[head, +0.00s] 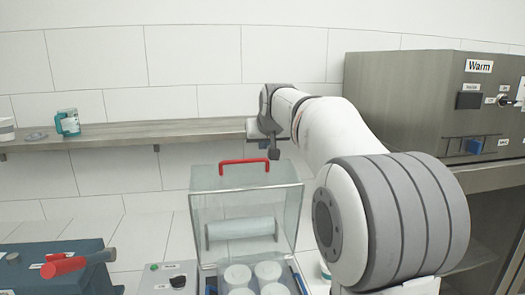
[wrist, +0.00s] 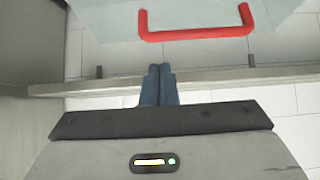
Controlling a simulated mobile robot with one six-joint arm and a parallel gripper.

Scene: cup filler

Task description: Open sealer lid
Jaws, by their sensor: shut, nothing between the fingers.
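The sealer lid (head: 215,213) is a clear box-like cover with a red handle (head: 244,161) along its top edge. It appears raised, standing above a tray with several white cups (head: 268,270). A pale roll (head: 242,228) shows through the lid. My gripper (head: 274,153) is just to the right of the handle in the head view, its fingers shut and empty. In the wrist view, the shut blue-grey fingertips (wrist: 160,68) point towards the red handle (wrist: 195,36), with a visible gap between them.
A wall shelf (head: 190,127) runs behind the sealer, with a teal-and-white container (head: 68,122) on it. A grey "Warm" cabinet (head: 405,92) stands at right. A dark box with a red-gripped lever (head: 64,266) and a small control box (head: 168,279) stand at lower left.

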